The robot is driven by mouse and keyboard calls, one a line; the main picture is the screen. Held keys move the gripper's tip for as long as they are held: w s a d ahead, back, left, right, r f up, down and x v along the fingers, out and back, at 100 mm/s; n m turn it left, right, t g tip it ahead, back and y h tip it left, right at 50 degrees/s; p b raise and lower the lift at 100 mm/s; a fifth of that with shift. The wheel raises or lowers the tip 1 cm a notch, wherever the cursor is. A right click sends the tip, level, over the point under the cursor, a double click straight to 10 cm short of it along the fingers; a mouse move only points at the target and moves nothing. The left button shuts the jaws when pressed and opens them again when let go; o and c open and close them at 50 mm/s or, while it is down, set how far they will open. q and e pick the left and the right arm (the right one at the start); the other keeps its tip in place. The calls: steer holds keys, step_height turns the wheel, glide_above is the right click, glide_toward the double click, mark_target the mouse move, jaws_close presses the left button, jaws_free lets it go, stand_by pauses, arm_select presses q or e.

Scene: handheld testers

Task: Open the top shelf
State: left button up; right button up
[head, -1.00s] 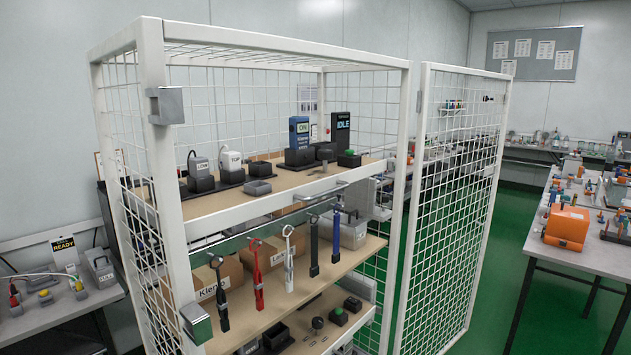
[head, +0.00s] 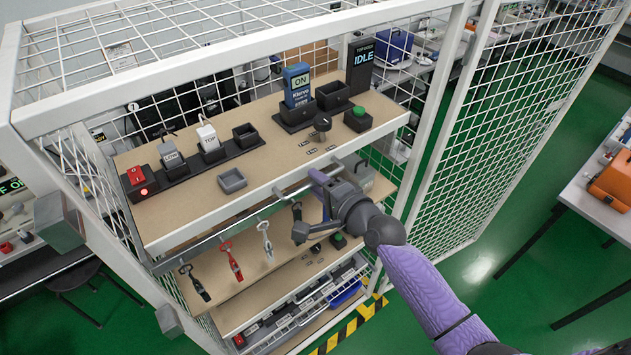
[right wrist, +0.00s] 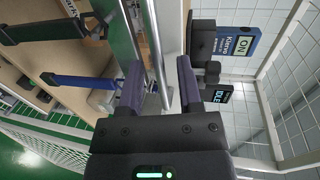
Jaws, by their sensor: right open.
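The top shelf (head: 262,160) has a wooden board and a white front rail inside a white wire cage. A metal bar handle (head: 291,190) runs along its front; it also shows in the right wrist view (right wrist: 153,42). My right gripper (head: 318,187) is at the right part of this handle, covering some of it. In the right wrist view its two dark fingers (right wrist: 159,82) are spread, with the handle bar running between them and a gap visible. Whether a finger touches the bar I cannot tell. My left gripper is not in view.
The shelf carries a blue "ON" tester (head: 297,85), a black "IDLE" display (head: 360,68), a grey tray (head: 232,180) and a red switch (head: 138,176). The open cage door (head: 500,130) stands right of my arm.

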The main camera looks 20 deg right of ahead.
steer(key=shift+w+a, duration=0.2)
steer(key=shift+w, duration=0.1)
steer(key=shift+w+f, duration=0.15)
steer(key=shift+w, duration=0.15)
steer(key=shift+c, duration=0.2)
jaws_close()
stand_by(0.9)
